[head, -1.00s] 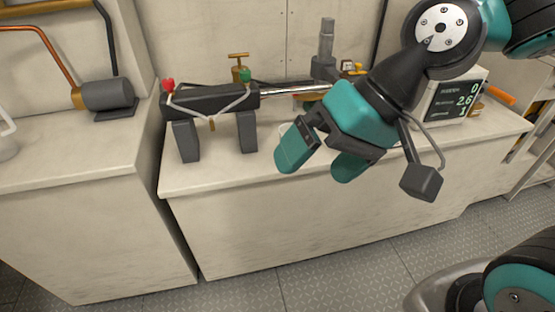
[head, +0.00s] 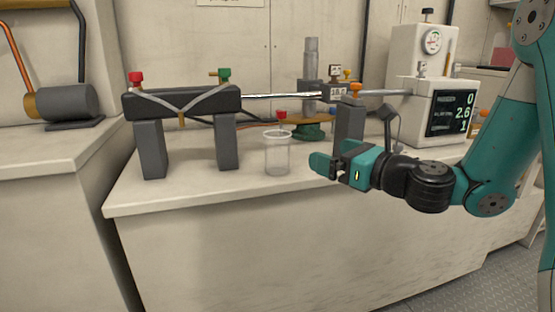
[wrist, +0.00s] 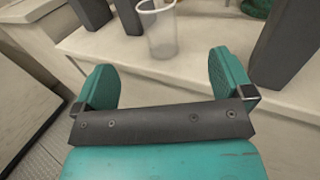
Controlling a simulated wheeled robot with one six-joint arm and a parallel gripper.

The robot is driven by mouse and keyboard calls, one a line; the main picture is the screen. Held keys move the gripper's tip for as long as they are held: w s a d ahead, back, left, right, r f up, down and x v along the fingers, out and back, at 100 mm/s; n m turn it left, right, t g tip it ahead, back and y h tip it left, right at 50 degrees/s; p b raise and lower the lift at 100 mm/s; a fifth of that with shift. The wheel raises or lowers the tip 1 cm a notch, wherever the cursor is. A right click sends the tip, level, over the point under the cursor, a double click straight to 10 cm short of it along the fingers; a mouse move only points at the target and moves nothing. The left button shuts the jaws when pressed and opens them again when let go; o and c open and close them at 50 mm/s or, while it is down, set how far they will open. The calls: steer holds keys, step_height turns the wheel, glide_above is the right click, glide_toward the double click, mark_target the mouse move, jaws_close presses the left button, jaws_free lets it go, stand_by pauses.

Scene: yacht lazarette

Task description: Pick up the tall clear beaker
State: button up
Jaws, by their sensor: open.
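The tall clear beaker (head: 277,155) stands upright on the pale bench top, between the dark cylinder stand and my gripper. My gripper (head: 318,163) is open and empty, just right of the beaker in the head view, with its fingers pointing left. In the wrist view the beaker (wrist: 160,32) stands ahead of the two teal fingertips, a little left of the middle of the gap. The fingers of my gripper (wrist: 163,82) are wide apart and do not touch it.
A dark horizontal cylinder (head: 180,101) rests on two grey blocks left of the beaker. A dark post (head: 349,122) stands behind my gripper. A white box with a display (head: 438,112) is at right. The front strip of the bench (head: 190,187) is clear.

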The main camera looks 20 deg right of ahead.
steer(key=p, duration=0.9)
glide_toward(277, 134)
steer(key=x, duration=0.4)
steer(key=shift+d+f, duration=0.1)
steer(key=shift+d, duration=0.2)
steer(key=shift+w+a+f+p, duration=0.3)
steer(key=shift+w+p, duration=0.3)
steer(key=shift+p, duration=0.15)
steer(key=p+x, duration=0.1)
steer(key=x, duration=0.3)
steer(key=shift+w+a+r, duration=0.1)
steer(key=shift+w+a, duration=0.05)
steer(key=shift+a, duration=0.1)
steer(key=shift+w+a, duration=0.1)
steer(key=shift+w, duration=0.2)
steer(key=shift+c, duration=0.5)
steer(key=c, duration=1)
